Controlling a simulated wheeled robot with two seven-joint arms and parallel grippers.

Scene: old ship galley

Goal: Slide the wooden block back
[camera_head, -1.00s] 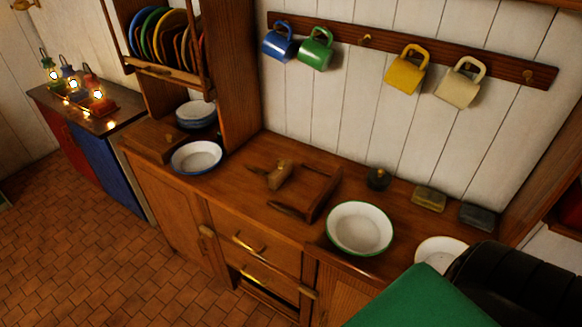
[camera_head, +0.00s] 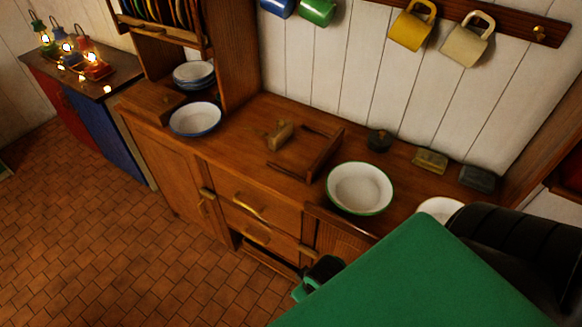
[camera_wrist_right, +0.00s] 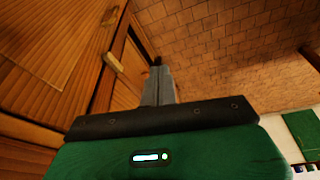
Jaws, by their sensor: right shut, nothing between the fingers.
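A small light wooden block (camera_head: 207,193) sits on the cabinet front at the left of the drawers. A second one (camera_head: 307,250) sits at their right, just above my right gripper (camera_head: 320,273). A wooden block also shows on the cabinet edge in the right wrist view (camera_wrist_right: 113,63), left of and apart from my fingers. A larger wooden piece (camera_head: 280,133) lies on the counter. I cannot tell which block is meant. In the right wrist view my right gripper (camera_wrist_right: 158,84) is shut and empty, near the cabinet front. My left gripper is out of view.
The drawers have brass handles (camera_head: 250,208), with a dark gap below them. On the counter (camera_head: 240,150) stand a green-rimmed bowl (camera_head: 359,187), a blue-rimmed bowl (camera_head: 195,119) and a wooden tray frame (camera_head: 322,158). The tiled floor (camera_head: 90,240) at left is clear.

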